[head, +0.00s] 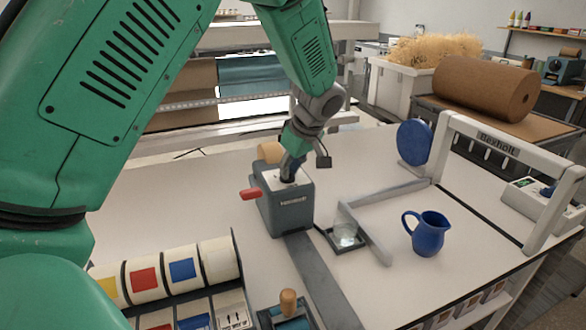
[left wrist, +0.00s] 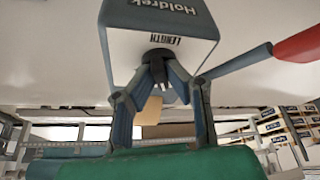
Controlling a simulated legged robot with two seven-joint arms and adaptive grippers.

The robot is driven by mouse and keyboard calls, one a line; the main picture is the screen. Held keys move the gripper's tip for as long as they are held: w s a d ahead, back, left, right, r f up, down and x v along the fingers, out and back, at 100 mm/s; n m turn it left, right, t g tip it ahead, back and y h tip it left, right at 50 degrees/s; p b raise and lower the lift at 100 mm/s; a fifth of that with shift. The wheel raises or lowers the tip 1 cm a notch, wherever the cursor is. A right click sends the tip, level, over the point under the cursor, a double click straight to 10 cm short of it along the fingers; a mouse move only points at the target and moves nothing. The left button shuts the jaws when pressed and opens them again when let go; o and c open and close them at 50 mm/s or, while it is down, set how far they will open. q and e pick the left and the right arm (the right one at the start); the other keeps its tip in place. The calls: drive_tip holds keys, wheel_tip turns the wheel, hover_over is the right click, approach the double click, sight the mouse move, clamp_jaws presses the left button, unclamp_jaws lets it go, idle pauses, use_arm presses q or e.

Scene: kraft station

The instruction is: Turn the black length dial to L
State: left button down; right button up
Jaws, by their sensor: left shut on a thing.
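The grey machine (head: 292,214) with a white top plate stands on the table in the middle of the head view. In the left wrist view the machine (left wrist: 205,22) shows the words "Holdrek" and "LENGTH". The black length dial (left wrist: 158,54) sits beside the word LENGTH, between my fingers, partly covered by them. My left gripper (head: 290,172) comes down on the machine's top from above. In the left wrist view the left gripper (left wrist: 160,68) is shut on the dial. The dial's pointer and the L mark cannot be read. My right gripper is not in view.
A red-ended lever (head: 251,194) sticks out from the machine's left side. A glass (head: 345,234) on a small tray, a blue jug (head: 428,233) and a grey-white frame (head: 490,150) stand to the right. Colour-marked rolls (head: 205,262) and a wooden-knobbed tool (head: 288,302) are in front.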

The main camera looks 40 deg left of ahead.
use_arm(q)
drive_tip(key=m, duration=0.1)
drive_tip(key=m+t, duration=0.1)
drive_tip(key=m, duration=0.1)
drive_tip(key=shift+a+r+m+t+p, duration=0.2)
drive_tip(key=shift+r+m+t+p, duration=0.1)
drive_tip(key=shift+p, duration=0.1)
drive_tip(key=m+t+p, duration=0.1)
drive_tip(key=m, duration=0.1)
drive_tip(key=shift+s+m+h, duration=0.1)
drive_tip(key=shift+m+h, duration=0.3)
drive_tip(key=m+t+h+p, duration=0.1)
drive_tip(key=m+p, duration=0.1)
drive_tip(key=m, duration=0.2)
drive_tip(key=shift+a, duration=0.2)
drive_tip(key=shift+m+t+h+p, duration=0.3)
drive_tip(key=shift+m+h+p, duration=0.5)
drive_tip(key=shift+m, duration=0.8)
drive_tip(key=shift+f, duration=0.1)
